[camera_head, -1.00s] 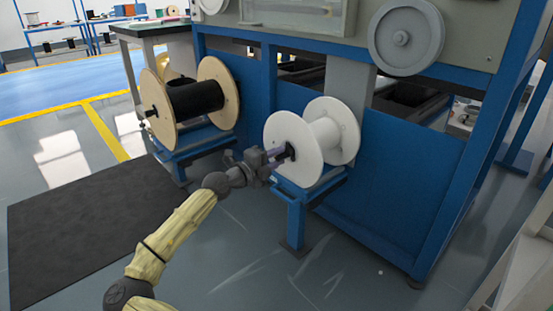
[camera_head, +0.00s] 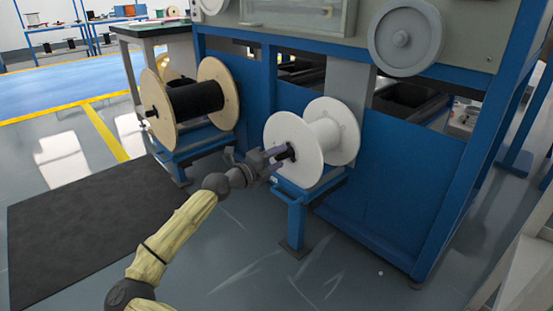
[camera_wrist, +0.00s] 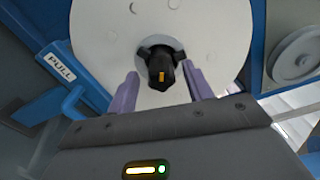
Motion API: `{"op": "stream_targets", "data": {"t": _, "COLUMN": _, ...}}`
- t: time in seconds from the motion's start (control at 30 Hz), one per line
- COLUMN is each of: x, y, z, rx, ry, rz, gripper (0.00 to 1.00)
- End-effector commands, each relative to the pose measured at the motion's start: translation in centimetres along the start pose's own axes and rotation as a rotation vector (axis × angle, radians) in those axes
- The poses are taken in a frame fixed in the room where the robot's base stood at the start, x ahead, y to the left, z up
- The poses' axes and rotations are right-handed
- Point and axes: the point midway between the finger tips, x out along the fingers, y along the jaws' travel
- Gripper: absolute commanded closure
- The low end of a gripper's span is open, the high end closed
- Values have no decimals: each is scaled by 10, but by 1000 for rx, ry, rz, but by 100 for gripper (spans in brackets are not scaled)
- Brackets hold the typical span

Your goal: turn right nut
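The right nut is a black lobed knob with a yellow mark (camera_wrist: 161,76) at the centre of the white spool's face (camera_wrist: 100,40). In the head view the nut (camera_head: 291,151) shows as a dark spot on the near side of the white spool (camera_head: 306,160), partly hidden by my gripper. My gripper (camera_wrist: 163,83) is open, with one purple finger on each side of the nut and visible gaps between. In the head view my gripper (camera_head: 281,160) is at the spool's hub.
A blue stand (camera_head: 293,205) carries the white spool. A wooden-flanged spool with black cable (camera_head: 195,98) stands to the left. A blue handle labelled PULL (camera_wrist: 58,100) is left of my gripper.

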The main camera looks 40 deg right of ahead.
Motion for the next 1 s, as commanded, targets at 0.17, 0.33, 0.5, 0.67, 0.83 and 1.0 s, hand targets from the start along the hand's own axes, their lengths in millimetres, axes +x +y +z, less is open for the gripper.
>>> {"op": "stream_targets", "data": {"t": 0.17, "x": 0, "y": 0, "z": 0, "rx": -1, "ry": -1, "rz": -1, "gripper": 50}}
{"op": "stream_targets", "data": {"t": 0.33, "x": -3, "y": -1, "z": 1, "rx": -1, "ry": -2, "rz": -2, "gripper": 50}}
{"op": "stream_targets", "data": {"t": 0.5, "x": -22, "y": 0, "z": 1, "rx": -2, "ry": -4, "rz": -1, "gripper": 50}}
{"op": "stream_targets", "data": {"t": 0.67, "x": -52, "y": 0, "z": 2, "rx": -2, "ry": -6, "rz": -2, "gripper": 50}}
{"op": "stream_targets", "data": {"t": 0.83, "x": -86, "y": 0, "z": 1, "rx": -3, "ry": -5, "rz": -3, "gripper": 50}}
{"op": "stream_targets", "data": {"t": 1.0, "x": -120, "y": 0, "z": 1, "rx": -1, "ry": -6, "rz": -2, "gripper": 50}}
